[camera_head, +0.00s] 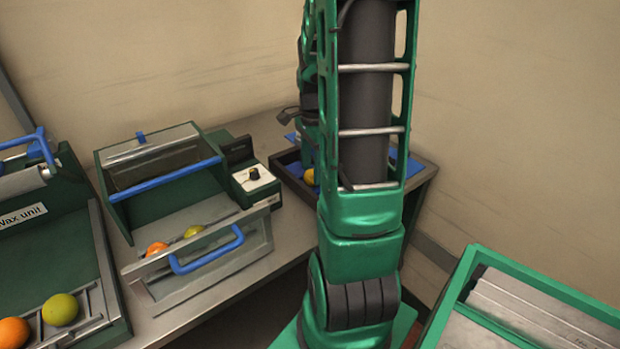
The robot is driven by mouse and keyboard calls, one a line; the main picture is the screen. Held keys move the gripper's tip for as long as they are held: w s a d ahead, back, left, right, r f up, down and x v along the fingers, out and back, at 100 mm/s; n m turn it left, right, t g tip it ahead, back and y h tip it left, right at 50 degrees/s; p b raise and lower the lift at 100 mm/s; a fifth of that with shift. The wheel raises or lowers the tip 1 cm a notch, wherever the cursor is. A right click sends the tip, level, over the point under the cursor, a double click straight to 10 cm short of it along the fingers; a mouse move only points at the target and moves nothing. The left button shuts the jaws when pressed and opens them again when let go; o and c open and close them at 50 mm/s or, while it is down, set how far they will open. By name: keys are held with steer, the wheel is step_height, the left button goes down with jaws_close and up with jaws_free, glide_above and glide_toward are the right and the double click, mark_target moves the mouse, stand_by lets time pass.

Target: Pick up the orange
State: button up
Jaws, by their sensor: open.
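One orange (12,333) lies at the lower left in the front rack of the wax unit, cut off by the picture edge. A second orange (157,248) lies in the middle green machine, just behind its clear front flap. A small yellow-orange fruit (309,177) shows in the dark tray (287,178) at the back of the table, partly hidden by my arm. I cannot tell which orange is meant. My green arm stands upright across the middle of the view. My gripper is hidden behind it.
A yellow-green fruit (60,309) sits beside the left orange, and another yellow-green fruit (194,231) sits in the middle machine. The flap has a blue handle (206,254). A switch box (255,180) stands at its right. A green-rimmed crate (462,275) is at the lower right.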

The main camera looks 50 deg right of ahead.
steer(key=shift+f, duration=0.7)
steer(key=c, duration=0.9)
steer(key=shift+o, duration=0.2)
steer(key=shift+r, duration=0.1)
